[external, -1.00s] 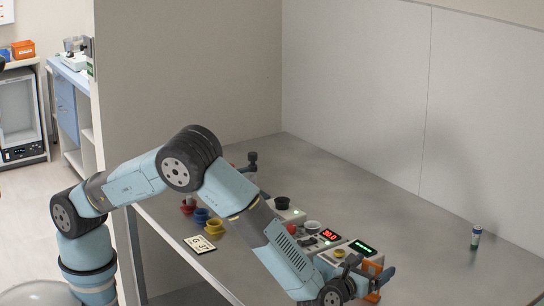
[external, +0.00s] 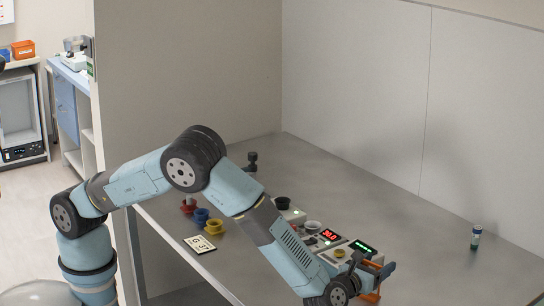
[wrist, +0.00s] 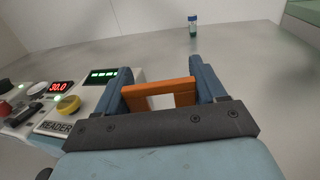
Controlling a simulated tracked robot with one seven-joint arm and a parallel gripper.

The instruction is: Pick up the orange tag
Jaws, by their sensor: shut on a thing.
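The orange tag (wrist: 160,88) is a flat orange piece with an opening in it. In the wrist view it spans the gap between the two blue fingers of my gripper (wrist: 162,82), which is shut on it. In the external view the orange tag (external: 371,297) shows only in part below the fingers, near the front edge of the picture. My gripper (external: 384,268) is there at the right end of the arm, beside the reader box. I cannot tell exactly how far the tag is above the table.
A reader box (external: 341,254) with a green display and yellow knob stands left of my gripper. A red-display unit (external: 330,236), coloured cups (external: 214,226) and a card (external: 200,244) lie farther left. A small vial (external: 476,237) stands right. The table between is clear.

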